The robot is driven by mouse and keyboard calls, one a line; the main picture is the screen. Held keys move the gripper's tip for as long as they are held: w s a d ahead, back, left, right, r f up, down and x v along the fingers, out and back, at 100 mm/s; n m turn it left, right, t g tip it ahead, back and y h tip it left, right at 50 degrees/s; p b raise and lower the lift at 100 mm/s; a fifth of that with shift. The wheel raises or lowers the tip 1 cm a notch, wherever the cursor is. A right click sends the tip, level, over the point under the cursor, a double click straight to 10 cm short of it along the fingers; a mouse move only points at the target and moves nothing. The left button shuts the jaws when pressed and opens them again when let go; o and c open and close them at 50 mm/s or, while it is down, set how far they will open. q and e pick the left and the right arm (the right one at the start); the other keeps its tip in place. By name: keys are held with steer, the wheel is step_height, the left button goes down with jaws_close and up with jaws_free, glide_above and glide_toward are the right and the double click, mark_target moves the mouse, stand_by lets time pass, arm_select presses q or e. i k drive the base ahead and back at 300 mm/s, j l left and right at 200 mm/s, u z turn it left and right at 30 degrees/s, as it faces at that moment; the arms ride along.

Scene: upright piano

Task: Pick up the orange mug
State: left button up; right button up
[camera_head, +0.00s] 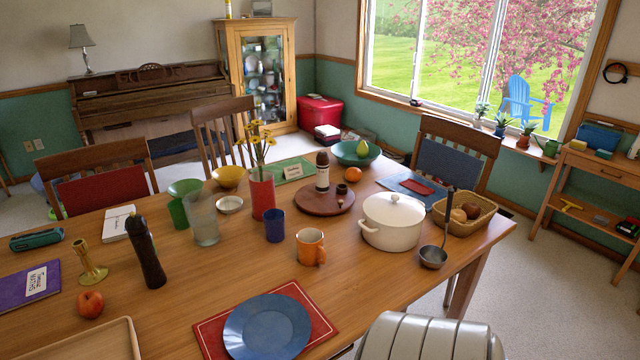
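The orange mug (310,246) stands upright on the wooden dining table (370,290), near the middle of the view. Its handle points right and towards me. The inside looks pale, and nothing covers the mug. Neither of my grippers is in view.
A dark blue cup (274,225) stands behind and left of the mug, and a white lidded pot (392,221) stands to its right. In front lies a red placemat (207,334) with a blue plate (267,326). A red vase (262,193) with flowers and a wooden turntable (316,204) stand behind.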

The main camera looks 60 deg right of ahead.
mark_target(311, 251)
steer(key=z, duration=1.9)
